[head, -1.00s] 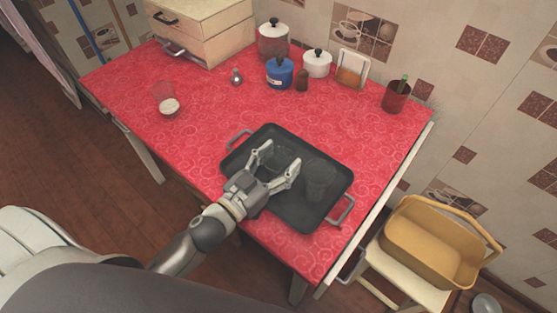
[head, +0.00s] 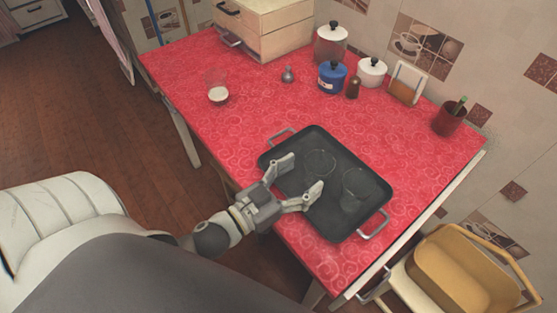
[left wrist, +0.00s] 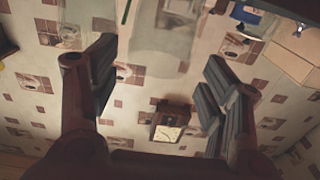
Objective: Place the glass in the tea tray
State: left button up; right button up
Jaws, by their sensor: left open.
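The dark tea tray (head: 292,196) lies on the red counter near its front edge. Two clear glasses stand upright in it: one on the left (head: 320,165) and one on the right (head: 356,191). My left gripper (head: 301,173) is open and empty over the tray's front side, its fingertips just short of the left glass and apart from it. The left wrist view shows its open fingers (left wrist: 160,75) with a blurred clear glass (left wrist: 165,35) beyond them. A third glass (head: 217,91) with something white at its bottom stands at the counter's left. My right gripper is out of view.
A yellow basket (head: 465,270) sits right of the counter. The counter's middle is clear.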

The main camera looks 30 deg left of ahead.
pick_arm(q)
jog(key=shift+b+v, duration=0.4)
jog(key=shift+v, duration=2.75)
jog(key=shift+r, duration=0.1)
